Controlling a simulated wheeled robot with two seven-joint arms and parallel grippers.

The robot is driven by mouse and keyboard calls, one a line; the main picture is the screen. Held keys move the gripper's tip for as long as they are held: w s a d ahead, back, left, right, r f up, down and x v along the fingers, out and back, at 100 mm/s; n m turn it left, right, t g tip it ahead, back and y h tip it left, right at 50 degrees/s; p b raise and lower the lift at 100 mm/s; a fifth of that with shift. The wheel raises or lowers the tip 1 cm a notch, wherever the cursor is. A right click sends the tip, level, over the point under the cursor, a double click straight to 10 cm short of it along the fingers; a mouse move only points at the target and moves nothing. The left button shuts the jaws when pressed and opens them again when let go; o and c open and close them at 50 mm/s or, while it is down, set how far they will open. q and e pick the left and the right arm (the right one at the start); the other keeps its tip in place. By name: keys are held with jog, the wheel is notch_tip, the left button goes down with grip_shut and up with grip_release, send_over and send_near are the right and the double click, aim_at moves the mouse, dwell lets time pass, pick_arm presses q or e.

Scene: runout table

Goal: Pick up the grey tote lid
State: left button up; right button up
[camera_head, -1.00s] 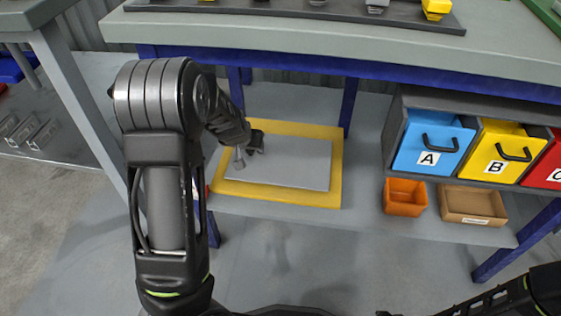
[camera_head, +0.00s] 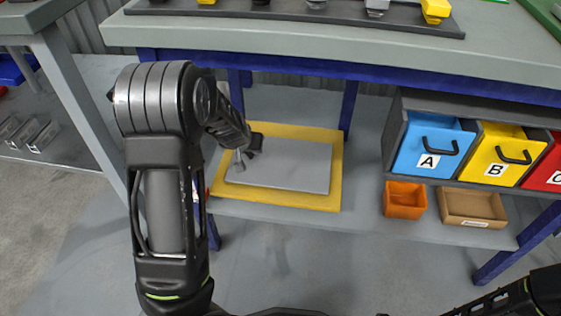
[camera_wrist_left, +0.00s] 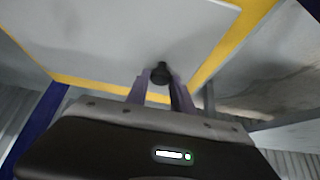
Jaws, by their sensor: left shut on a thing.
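The grey tote lid (camera_head: 290,168) is a flat light-grey panel over a yellow-bordered area (camera_head: 325,201) on the lower shelf. In the left wrist view the lid (camera_wrist_left: 120,32) fills the upper part, with yellow edging around it. My left gripper (camera_head: 240,161) is at the lid's left end. In the wrist view its fingers (camera_wrist_left: 160,80) are shut on a small dark knob (camera_wrist_left: 160,72) at the lid. I cannot tell whether the lid is resting or slightly raised. My right arm shows at the bottom right, but its fingertips do not show.
The worktop (camera_head: 330,35) overhangs the shelf, with blue legs (camera_head: 348,105) close behind the lid. To the right are a blue bin (camera_head: 430,140), a yellow bin (camera_head: 497,150), a red bin (camera_head: 545,168), an orange box (camera_head: 404,199) and a brown box (camera_head: 472,206).

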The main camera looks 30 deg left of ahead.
pick_arm(q)
grip_shut()
jog(key=shift+r, duration=0.2)
pick_arm(e)
jog(key=shift+r, duration=0.15)
dwell(0.7)
